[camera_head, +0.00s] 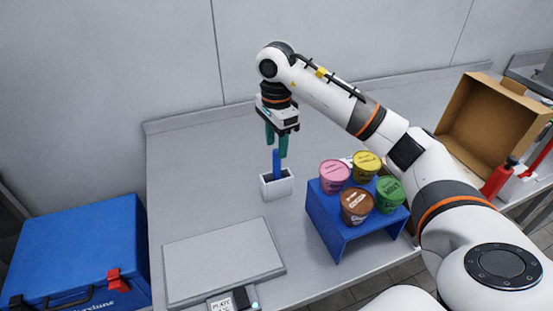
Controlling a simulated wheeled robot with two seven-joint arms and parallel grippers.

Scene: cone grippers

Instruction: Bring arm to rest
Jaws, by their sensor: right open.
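My right arm (345,100) comes in from the right and reaches over the grey table (200,190). Its gripper (277,151) has green fingers that point down, and it is open. Just below the fingertips a blue upright piece (276,164) stands in a small white holder (277,187). The fingertips look close to its top; I cannot tell whether they touch it. My left gripper is not in view.
A blue stand (335,230) to the right carries several tubs, among them a pink one (334,174). A flat grey plate (222,262) lies in front. A blue cooler box (75,250) is at left. A cardboard box (487,125) and red bottle (497,179) are at right.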

